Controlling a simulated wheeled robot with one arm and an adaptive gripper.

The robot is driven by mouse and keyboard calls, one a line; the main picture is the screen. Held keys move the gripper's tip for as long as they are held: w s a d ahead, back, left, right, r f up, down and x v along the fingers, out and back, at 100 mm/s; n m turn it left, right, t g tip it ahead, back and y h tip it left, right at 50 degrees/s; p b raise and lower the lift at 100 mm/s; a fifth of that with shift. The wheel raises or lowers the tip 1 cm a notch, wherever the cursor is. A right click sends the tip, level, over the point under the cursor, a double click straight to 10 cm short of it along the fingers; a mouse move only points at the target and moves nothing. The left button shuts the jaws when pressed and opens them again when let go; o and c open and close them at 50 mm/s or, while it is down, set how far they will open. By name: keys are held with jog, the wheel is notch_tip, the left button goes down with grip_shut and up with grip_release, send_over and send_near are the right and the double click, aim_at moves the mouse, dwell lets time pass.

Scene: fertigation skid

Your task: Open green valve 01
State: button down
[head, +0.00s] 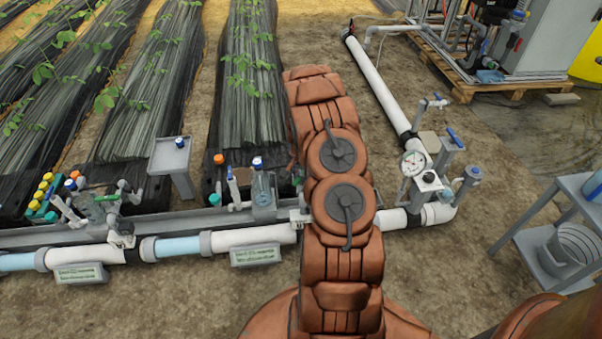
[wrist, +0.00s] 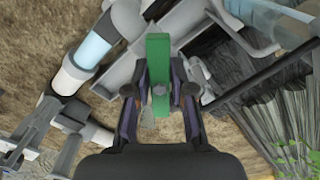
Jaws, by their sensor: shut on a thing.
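In the wrist view, a green lever handle (wrist: 158,65) stands as a long flat bar in the middle. My gripper (wrist: 160,90) is shut on it, with one dark finger on each side near the bar's lower half. The bar runs nearly straight up and down in this view. The valve body under the handle is mostly hidden by the bar and the fingers. In the head view, my arm covers the pipe's middle, and neither my fingers nor the green handle can be seen.
A white pipe (head: 248,237) runs along the front with label plates (head: 257,255) too small to read. A pressure gauge (head: 413,163) and blue-handled valves stand to the right. A grey cart (head: 552,240) is at far right. A clear bottle (head: 262,190) stands left of my arm.

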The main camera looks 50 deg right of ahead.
jog(key=n+p, duration=0.2)
jog(key=n, duration=0.2)
jog(key=shift+r, duration=0.15)
jog(key=n+p, duration=0.1)
jog(key=n, duration=0.4)
jog(key=shift+p, duration=0.35)
jog(key=c, duration=0.9)
grip_release()
jog(key=shift+c, duration=0.2)
jog(key=shift+r+p, duration=1.1)
jog(key=shift+r, duration=3.75)
